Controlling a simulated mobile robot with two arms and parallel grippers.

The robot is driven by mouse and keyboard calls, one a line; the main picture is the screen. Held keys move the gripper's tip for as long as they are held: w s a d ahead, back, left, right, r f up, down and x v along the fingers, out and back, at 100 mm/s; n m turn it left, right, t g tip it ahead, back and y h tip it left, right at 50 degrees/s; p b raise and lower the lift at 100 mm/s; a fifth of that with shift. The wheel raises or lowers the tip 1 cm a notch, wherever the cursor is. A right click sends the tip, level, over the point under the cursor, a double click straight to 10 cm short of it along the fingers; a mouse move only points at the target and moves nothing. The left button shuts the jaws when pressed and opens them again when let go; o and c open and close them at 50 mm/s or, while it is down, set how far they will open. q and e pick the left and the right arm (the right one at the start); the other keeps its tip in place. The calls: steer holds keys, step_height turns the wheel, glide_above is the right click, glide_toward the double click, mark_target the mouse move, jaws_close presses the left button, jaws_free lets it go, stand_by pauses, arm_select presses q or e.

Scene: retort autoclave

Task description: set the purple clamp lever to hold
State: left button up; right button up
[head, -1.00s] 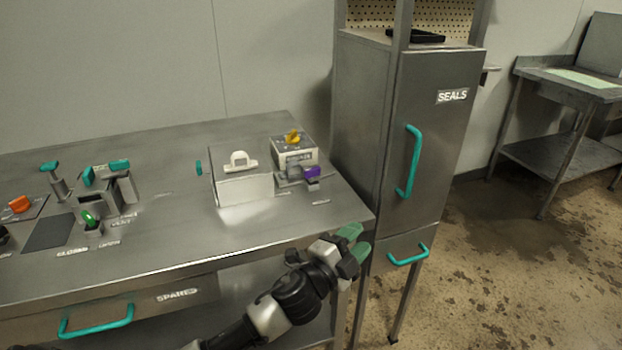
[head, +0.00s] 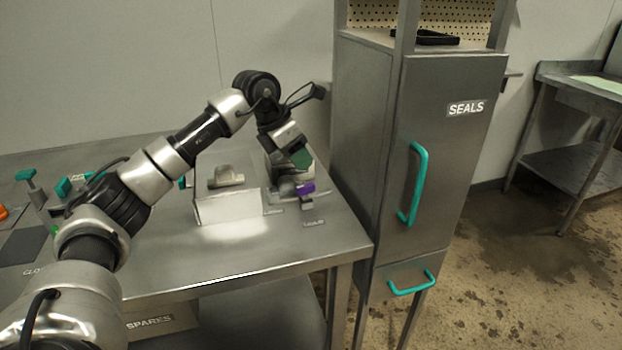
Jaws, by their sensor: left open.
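The purple clamp lever (head: 306,187) sits on a small grey clamp block (head: 287,187) near the right end of the steel bench. Small labels lie on the bench in front of it, too small to read. My left gripper (head: 301,159) reaches over the bench from the left, with its green fingertips pointing down just above and behind the lever. It is open and holds nothing that I can see. Whether a fingertip touches the lever, I cannot tell. The gripper hides most of the box behind the clamp. My right gripper is out of view.
A pale box with a handled lid (head: 229,207) stands just left of the clamp. A tall steel SEALS cabinet (head: 450,150) with teal handles stands close on the right. The bench front (head: 270,255) is clear. My left arm covers much of the bench's left part.

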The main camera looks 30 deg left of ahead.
mark_target(305, 185)
arm_select(q)
steer(key=shift+y, duration=0.6)
steer(key=x, duration=0.3)
steer(key=a+x, duration=0.1)
steer(key=x, duration=0.2)
steer(key=a+b+x, duration=0.1)
steer(key=x, duration=0.2)
steer(key=shift+f, duration=0.4)
steer(key=shift+s, duration=0.1)
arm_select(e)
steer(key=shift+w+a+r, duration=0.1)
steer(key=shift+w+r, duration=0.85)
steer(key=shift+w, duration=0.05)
arm_select(q)
jaws_close()
